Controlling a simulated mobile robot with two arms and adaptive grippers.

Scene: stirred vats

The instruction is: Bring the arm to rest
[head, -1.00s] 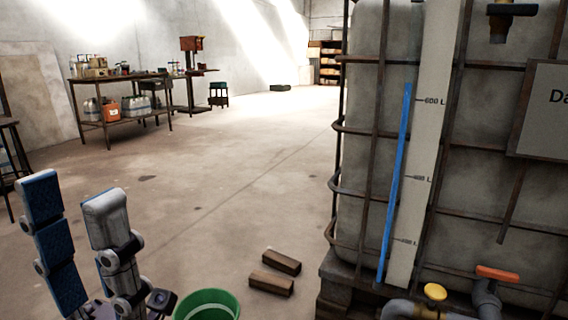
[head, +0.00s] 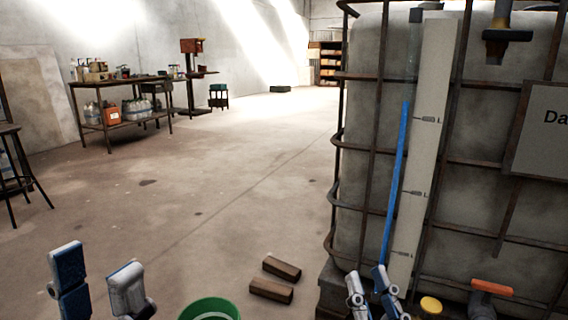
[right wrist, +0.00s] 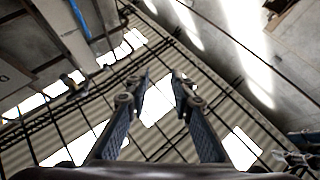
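My left gripper (head: 98,268) is at the bottom left of the head view, fingers up and apart, with nothing between them. My right gripper (head: 367,284) is at the bottom right of the head view, in front of the lower part of the caged tank (head: 480,110). In the right wrist view my right gripper (right wrist: 160,82) has its two fingers apart, with only roof and skylights seen between them. Both arms are mostly below the head view.
A green bucket (head: 210,308) and two brown blocks (head: 271,290) are on the floor between the grippers. The tank carries a blue level tube (head: 396,180), an orange-handled valve (head: 491,287) and a yellow cap (head: 431,305). Open floor lies ahead; a workbench (head: 120,85) stands back left.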

